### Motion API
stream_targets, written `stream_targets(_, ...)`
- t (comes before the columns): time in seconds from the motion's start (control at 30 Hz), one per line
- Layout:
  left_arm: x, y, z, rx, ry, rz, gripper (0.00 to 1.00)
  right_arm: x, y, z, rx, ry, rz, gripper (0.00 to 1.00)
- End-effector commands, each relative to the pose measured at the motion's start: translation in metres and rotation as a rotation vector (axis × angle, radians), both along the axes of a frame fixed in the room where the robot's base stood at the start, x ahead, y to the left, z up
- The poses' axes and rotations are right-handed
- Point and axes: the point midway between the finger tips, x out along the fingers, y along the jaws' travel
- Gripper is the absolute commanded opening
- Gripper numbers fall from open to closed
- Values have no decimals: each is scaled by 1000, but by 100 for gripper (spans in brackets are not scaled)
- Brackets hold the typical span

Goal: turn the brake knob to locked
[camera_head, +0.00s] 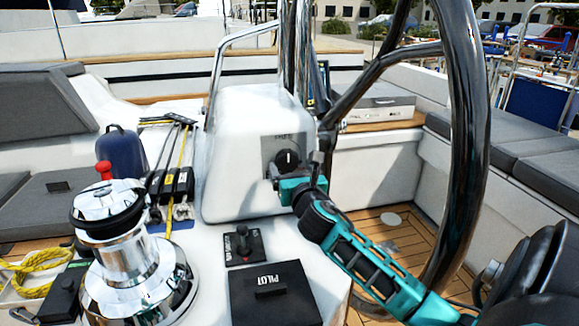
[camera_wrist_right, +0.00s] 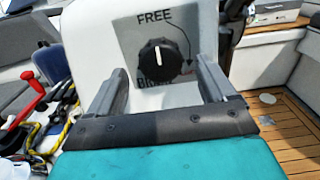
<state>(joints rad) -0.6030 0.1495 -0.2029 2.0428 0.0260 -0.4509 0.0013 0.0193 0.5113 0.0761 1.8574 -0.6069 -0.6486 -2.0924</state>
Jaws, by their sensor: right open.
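The brake knob (camera_head: 288,160) is a round black dial on a grey plate on the white pedestal. In the right wrist view the knob (camera_wrist_right: 160,57) has a white pointer mark pointing up toward the word FREE. Another label below the knob is mostly hidden. My right gripper (camera_head: 291,172) is in front of the plate, just below the knob. In the wrist view its two fingers (camera_wrist_right: 158,67) are spread wide on either side of the knob, with gaps on both sides. I cannot tell how far they are in depth from the plate. My left gripper is not in view.
A large dark steering wheel (camera_head: 468,130) curves close to my right arm. A chrome winch (camera_head: 125,250) stands at left. A small joystick (camera_head: 242,243) and a black PILOT box (camera_head: 275,293) sit below the pedestal. Rope clutches (camera_head: 172,186) lie left of the pedestal.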

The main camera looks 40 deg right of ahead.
Motion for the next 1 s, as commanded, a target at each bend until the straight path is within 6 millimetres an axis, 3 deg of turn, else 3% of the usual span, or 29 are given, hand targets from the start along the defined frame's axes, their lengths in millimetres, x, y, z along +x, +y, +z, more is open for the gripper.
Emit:
stream_targets(0.23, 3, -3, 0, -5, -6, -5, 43, 23, -13, 0, 0, -1, 0, 84)
stream_targets(0.6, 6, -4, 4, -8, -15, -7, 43, 26, -14, 0, 0, 0, 0, 83)
stream_targets(1.0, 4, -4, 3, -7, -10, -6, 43, 26, -14, 0, 0, 0, 0, 44)
